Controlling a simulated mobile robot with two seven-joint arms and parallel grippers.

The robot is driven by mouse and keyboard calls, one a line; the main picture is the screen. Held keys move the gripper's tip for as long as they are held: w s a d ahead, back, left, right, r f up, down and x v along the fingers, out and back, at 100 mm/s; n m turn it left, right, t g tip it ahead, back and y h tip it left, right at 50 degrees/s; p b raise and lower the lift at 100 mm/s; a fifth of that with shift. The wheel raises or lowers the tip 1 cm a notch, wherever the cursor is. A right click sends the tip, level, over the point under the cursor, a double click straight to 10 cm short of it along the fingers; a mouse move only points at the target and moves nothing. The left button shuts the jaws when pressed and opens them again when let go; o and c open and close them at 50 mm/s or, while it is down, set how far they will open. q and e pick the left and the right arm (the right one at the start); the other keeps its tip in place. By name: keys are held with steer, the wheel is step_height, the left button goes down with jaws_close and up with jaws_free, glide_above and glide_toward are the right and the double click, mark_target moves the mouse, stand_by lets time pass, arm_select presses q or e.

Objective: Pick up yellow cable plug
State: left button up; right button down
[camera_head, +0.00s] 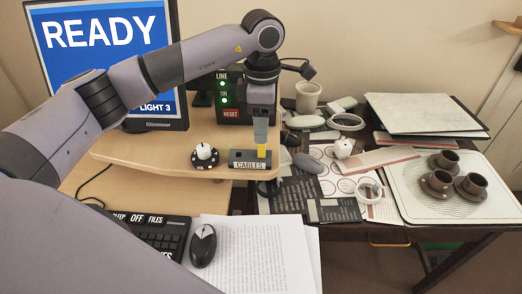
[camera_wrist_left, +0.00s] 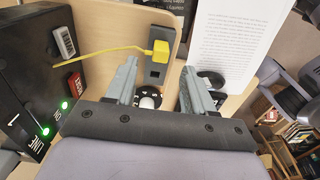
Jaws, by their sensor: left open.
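The yellow cable plug (camera_head: 262,151) sits at the grey block labelled CABLES (camera_head: 240,161) on the wooden desk shelf. The plug also shows in the left wrist view (camera_wrist_left: 160,48), with a thin yellow cable running left from it toward the black box. My left gripper (camera_head: 262,135) is just above the plug in the head view, partly covering it. In the left wrist view the gripper (camera_wrist_left: 158,78) is open, with nothing between its two fingers. The plug lies beyond the fingertips there. My right gripper is not in view.
A white knob on a black dial (camera_head: 205,155) stands left of the block. The black box with green lights and a RESET button (camera_head: 230,100) stands behind. The monitor (camera_head: 105,60) is at left. The right-hand table holds cups (camera_head: 437,181), papers and clutter.

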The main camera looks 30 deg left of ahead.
mark_target(262, 151)
arm_select(q)
step_height(262, 151, down, 6)
steer(key=shift+r+p, duration=0.1)
steer(key=shift+p, duration=0.25)
jaws_close()
